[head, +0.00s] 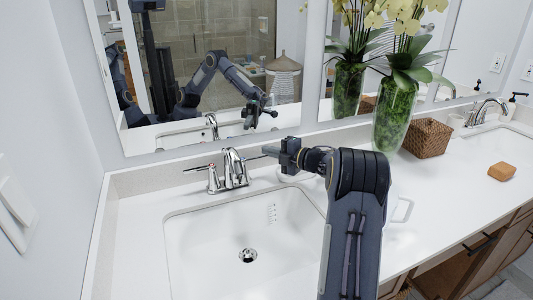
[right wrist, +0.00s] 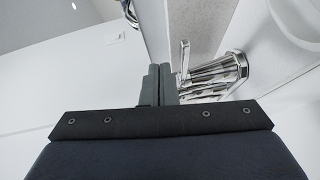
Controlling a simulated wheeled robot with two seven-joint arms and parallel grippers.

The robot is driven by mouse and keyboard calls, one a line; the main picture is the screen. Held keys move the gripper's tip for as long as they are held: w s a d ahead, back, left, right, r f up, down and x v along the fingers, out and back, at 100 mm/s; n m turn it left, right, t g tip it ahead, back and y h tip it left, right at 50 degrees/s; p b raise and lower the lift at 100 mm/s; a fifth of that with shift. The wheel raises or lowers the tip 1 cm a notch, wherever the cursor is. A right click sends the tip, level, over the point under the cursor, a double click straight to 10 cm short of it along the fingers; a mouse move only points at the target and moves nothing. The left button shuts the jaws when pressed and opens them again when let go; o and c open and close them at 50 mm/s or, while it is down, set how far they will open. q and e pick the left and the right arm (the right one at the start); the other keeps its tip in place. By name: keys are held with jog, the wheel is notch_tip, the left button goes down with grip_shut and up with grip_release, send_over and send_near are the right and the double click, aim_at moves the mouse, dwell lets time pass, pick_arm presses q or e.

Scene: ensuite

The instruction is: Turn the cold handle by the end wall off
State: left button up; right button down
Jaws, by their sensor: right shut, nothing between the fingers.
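The chrome faucet (head: 232,168) stands behind the near white sink, close to the end wall on the left. Its left handle (head: 211,179) has a thin lever pointing left toward that wall. Its right handle's lever (head: 256,157) points right, toward my right gripper. My right gripper (head: 272,151) is shut and empty, just right of that lever. In the right wrist view, the shut fingers (right wrist: 158,84) are beside an upright chrome lever (right wrist: 184,57), with the faucet's chrome body (right wrist: 220,70) to the right. Whether they touch is unclear. My left gripper is not directly in view.
The end wall (head: 45,120) bounds the left side, and the mirror (head: 205,60) hangs behind the faucet. A glass vase (head: 394,115) with orchids, a wicker basket (head: 427,138) and a soap bar (head: 501,171) stand to the right. The sink basin (head: 225,230) is empty.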

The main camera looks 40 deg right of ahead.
jog(key=s+a+r, duration=0.9)
jog(key=s+r, duration=0.1)
jog(key=shift+s+a+r+b, duration=0.2)
jog(key=shift+s+a+b, duration=0.1)
jog(key=shift+s+b, duration=0.05)
notch_tip(320, 180, up, 5)
jog(key=s+m+t+h+p, duration=0.1)
jog(key=s+m+t+h, duration=0.1)
jog(key=m+h, duration=0.6)
jog(key=s+a+f+m+g+y+p, duration=0.1)
jog(key=s+a+f+m+g+y, duration=0.2)
jog(key=s+a+f+m+g, duration=0.3)
jog(key=s+a+f+m+g+y+p, duration=0.2)
jog(key=s+a+f+m+g, duration=0.4)
jog(key=s+a+f, duration=0.5)
jog(key=s+a+m+y, duration=0.1)
jog(key=s+a, duration=0.5)
jog(key=shift+s+m+y, duration=0.2)
jog(key=shift+m+y, duration=0.1)
jog(key=shift+y, duration=0.1)
jog(key=shift+a, duration=0.1)
